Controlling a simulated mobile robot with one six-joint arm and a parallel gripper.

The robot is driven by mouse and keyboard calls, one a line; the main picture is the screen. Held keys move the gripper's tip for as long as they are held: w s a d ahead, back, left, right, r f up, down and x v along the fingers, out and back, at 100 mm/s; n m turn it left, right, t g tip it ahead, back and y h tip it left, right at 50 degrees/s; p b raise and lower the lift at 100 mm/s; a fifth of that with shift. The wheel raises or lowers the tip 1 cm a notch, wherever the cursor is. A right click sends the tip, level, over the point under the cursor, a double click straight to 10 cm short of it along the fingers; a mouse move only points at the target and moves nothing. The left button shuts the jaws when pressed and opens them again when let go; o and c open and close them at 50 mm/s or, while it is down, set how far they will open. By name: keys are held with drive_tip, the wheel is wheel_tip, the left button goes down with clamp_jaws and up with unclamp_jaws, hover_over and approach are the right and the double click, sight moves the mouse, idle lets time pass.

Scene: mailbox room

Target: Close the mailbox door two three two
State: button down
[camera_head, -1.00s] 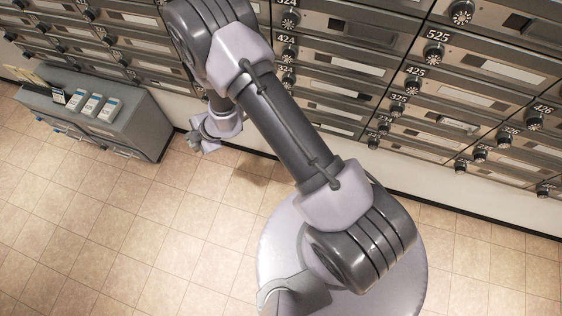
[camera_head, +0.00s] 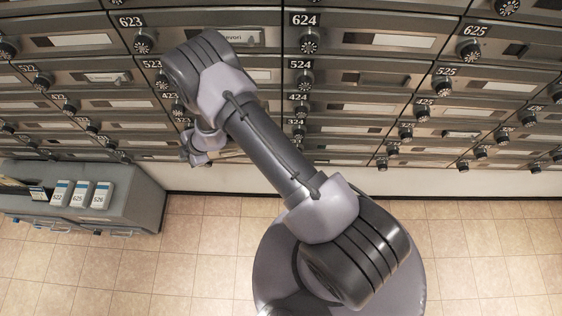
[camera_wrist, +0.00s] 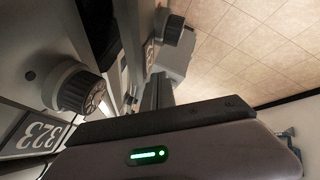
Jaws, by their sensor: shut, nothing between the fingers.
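No label reading 232 is legible in either view, and I cannot tell a door of that number apart. My gripper (camera_head: 188,150) is shut and empty, low in front of the mailbox wall, mostly beyond my arm in the head view. In the wrist view its body with a green light fills the bottom, and a dark finger part (camera_wrist: 158,93) points away. Close on the left there is the mailbox labelled 323 (camera_wrist: 38,136) with a round dial (camera_wrist: 76,88). A second dial (camera_wrist: 170,26) shows farther off. Whether the gripper touches anything cannot be told.
The mailbox wall (camera_head: 372,40) spans the back, with dials sticking out. A grey cabinet (camera_head: 140,200) with several numbered boxes (camera_head: 80,192) on it stands at the left. The tiled floor (camera_head: 480,250) in front of the wall is clear.

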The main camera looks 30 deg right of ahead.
drive_tip(key=shift+w+d+m, duration=0.2)
drive_tip(key=shift+w, duration=0.35)
drive_tip(key=shift+w+d+m, duration=0.15)
drive_tip(key=shift+w+m, duration=0.05)
drive_tip(key=shift+w, duration=0.35)
